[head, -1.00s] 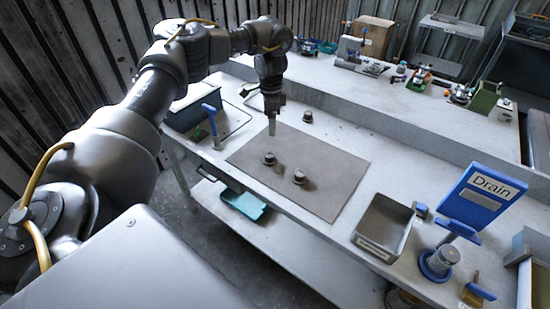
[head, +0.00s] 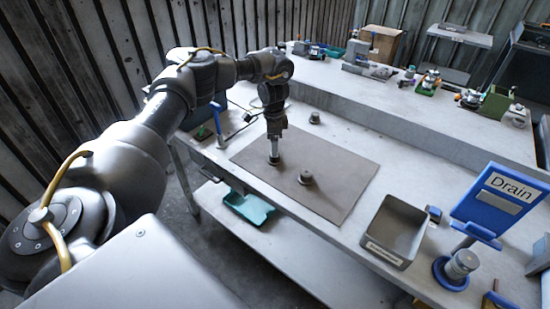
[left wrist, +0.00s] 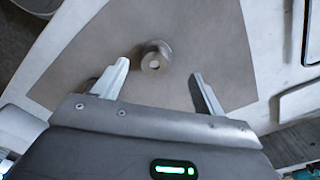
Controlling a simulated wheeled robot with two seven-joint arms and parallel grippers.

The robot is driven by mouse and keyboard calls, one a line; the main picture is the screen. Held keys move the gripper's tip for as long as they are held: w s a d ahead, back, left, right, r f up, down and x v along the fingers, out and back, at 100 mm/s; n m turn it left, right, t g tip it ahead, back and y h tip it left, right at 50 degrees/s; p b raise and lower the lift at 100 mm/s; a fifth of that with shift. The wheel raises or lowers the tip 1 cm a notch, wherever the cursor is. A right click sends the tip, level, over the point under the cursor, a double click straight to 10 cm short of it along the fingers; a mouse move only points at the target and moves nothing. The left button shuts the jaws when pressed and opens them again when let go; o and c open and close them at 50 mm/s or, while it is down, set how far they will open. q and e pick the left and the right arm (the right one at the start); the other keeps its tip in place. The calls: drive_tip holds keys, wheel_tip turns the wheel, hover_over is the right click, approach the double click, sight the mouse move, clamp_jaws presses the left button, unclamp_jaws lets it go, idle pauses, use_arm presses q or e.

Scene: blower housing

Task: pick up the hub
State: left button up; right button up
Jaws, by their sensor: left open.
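My left gripper (head: 274,150) points down over the brown mat (head: 335,163). It is open, and it covers part of a small dark round part (head: 273,161) in the head view. In the left wrist view, a round grey part with a centre hole (left wrist: 155,58) shows between and just beyond the open fingertips (left wrist: 160,71). I cannot tell by look which one is the hub.
A grey metal bin (head: 395,229) stands right of the mat, beside a blue Drain sign (head: 500,196) and a blue-based cylinder fixture (head: 458,268). A blue-handled tool (head: 217,120) stands at left. A teal tray (head: 249,208) is on the lower shelf. The mat's right part is clear.

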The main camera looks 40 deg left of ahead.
use_arm(q)
drive_tip(key=shift+s+d+f+p, duration=0.1)
drive_tip(key=shift+d+f+p, duration=0.15)
drive_tip(key=shift+f+p, duration=0.2)
wheel_tip(320, 180, down, 4)
drive_tip(key=shift+d+r+p, duration=0.15)
drive_tip(key=shift+p, duration=0.55)
drive_tip(key=shift+f, duration=0.4)
drive_tip(key=c, duration=1.1)
drive_tip(key=shift+c, duration=0.2)
drive_tip(key=shift+r, duration=0.1)
